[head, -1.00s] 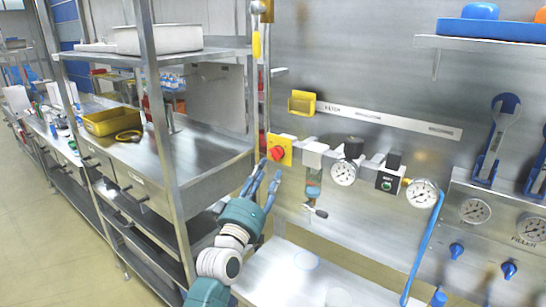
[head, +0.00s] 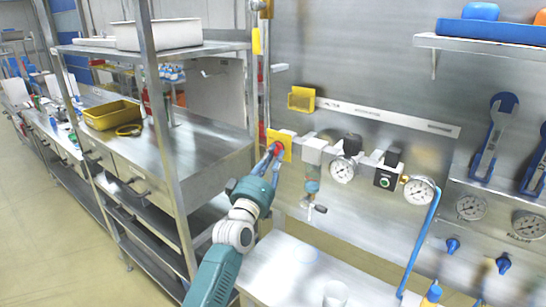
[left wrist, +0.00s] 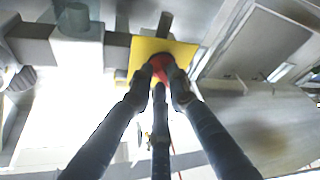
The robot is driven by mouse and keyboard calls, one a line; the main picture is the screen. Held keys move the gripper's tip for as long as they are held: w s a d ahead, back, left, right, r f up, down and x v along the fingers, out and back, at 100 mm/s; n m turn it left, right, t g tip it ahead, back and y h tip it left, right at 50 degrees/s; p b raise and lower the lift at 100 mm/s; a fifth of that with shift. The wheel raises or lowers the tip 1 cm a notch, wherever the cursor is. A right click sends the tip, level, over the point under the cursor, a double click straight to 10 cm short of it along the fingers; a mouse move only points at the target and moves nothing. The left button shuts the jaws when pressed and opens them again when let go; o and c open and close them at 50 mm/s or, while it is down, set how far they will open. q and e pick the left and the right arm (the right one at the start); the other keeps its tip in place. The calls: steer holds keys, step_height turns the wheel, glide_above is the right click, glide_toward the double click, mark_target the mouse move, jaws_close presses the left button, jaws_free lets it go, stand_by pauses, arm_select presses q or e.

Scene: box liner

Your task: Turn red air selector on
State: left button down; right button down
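The red air selector (head: 278,149) is a red knob on a square yellow plate (head: 286,140) at the left end of the air line on the metal wall panel. My left gripper (head: 270,160) reaches up to it from below and partly hides it in the head view. In the left wrist view the red knob (left wrist: 159,66) sits between the fingertips (left wrist: 161,80), in front of the yellow plate (left wrist: 182,52). The fingers are drawn together around the knob and appear to touch its sides. My right gripper is not in view.
Right of the selector are pressure gauges (head: 342,170) and a black box with a green button (head: 386,178). A metal shelf rack (head: 180,150) stands close on the left. A white work surface (head: 300,270) lies below. A yellow holder (head: 301,99) is above.

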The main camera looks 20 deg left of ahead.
arm_select(q)
steer(key=shift+f+m+b, duration=0.25)
steer(key=shift+m+b, duration=0.15)
steer(key=shift+b, duration=0.2)
steer(key=m+h+b, duration=0.1)
steer(key=m+b, duration=0.2)
steer(key=m+h+b, duration=0.2)
steer(key=b, duration=0.1)
steer(key=f+m+h+b, duration=0.1)
steer(key=m+b, duration=0.2)
steer(key=shift+w+a+m+b, duration=0.1)
steer(key=shift+a+m+b, duration=0.2)
steer(key=shift+a+b, duration=0.1)
steer(key=m+h+b, duration=0.1)
steer(key=m, duration=0.1)
steer(key=shift+a+r+m+h, duration=0.1)
steer(key=shift+m+h, duration=0.2)
steer(key=shift+h, duration=0.1)
steer(key=shift+w+a+r+m+g+h+p, duration=0.15)
steer(key=shift+m+g+h+p, duration=0.4)
steer(key=shift+m, duration=1.65)
steer(key=shift+a+m+g+h+p, duration=0.1)
steer(key=shift+m+g+h, duration=0.9)
steer(key=shift+m, duration=1.2)
steer(key=shift+w+a+r+m+g+h+p, duration=0.15)
steer(key=shift+m+g+h+p, duration=0.25)
steer(key=shift+m+h, duration=1.25)
steer(key=shift+s+f+m+g+y, duration=0.1)
steer(key=shift+m+g+y, duration=0.15)
steer(key=shift+m+y, duration=0.45)
